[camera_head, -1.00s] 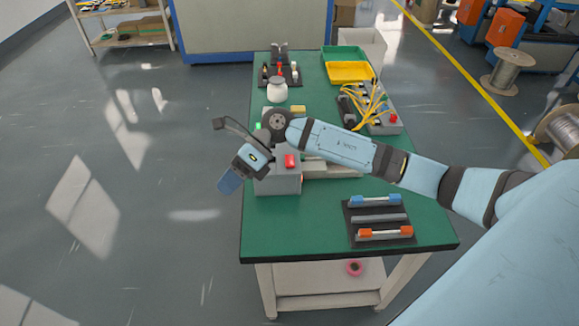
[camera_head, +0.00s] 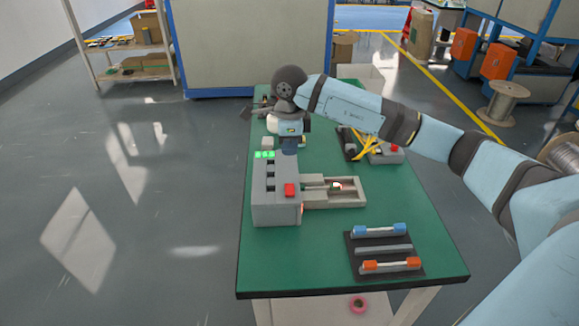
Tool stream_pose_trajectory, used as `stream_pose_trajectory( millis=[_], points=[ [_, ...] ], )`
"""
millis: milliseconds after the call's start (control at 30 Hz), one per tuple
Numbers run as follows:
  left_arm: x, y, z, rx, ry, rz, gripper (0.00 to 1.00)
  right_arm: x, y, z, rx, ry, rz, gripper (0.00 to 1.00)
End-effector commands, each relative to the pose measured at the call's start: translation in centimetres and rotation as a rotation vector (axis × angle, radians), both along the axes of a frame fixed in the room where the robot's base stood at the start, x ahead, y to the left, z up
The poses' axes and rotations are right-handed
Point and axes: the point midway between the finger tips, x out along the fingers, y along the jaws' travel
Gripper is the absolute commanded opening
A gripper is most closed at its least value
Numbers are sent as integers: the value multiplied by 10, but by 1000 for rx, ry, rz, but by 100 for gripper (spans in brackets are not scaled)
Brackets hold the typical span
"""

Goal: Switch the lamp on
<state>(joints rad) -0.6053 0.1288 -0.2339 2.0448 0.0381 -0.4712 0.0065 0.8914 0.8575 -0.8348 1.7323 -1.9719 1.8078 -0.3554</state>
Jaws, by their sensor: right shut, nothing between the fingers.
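No part is plainly recognisable as a lamp. A grey machine (camera_head: 276,205) stands at the left of the green table. It has a red button (camera_head: 291,190) on top, green lit indicators (camera_head: 265,155) at its far end and a small red glow on its right side. A grey tray (camera_head: 345,198) extends from its right side, with a small orange-red glow inside. My right gripper (camera_head: 289,150) points down near the machine's far end, shut and empty; I cannot tell whether it touches anything. My left gripper is out of view.
A dark rack (camera_head: 382,250) with blue-ended and orange-ended rods lies at the front right. The far end of the table is partly hidden by my wrist. Green tabletop is bare at the front left.

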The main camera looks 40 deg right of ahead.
Motion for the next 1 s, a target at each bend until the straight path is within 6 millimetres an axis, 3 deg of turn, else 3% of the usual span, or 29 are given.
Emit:
stream_pose_trajectory(
  millis=[400,600,800,1000],
  points=[
    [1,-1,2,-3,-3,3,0,-1,1,-85,1,4,-1,0],
    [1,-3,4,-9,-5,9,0,-1,1,-116,2,3,0,0],
    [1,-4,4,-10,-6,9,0,0,0,-130,1,0,0,0],
    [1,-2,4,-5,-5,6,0,0,0,-132,1,0,0,0]
  ],
)
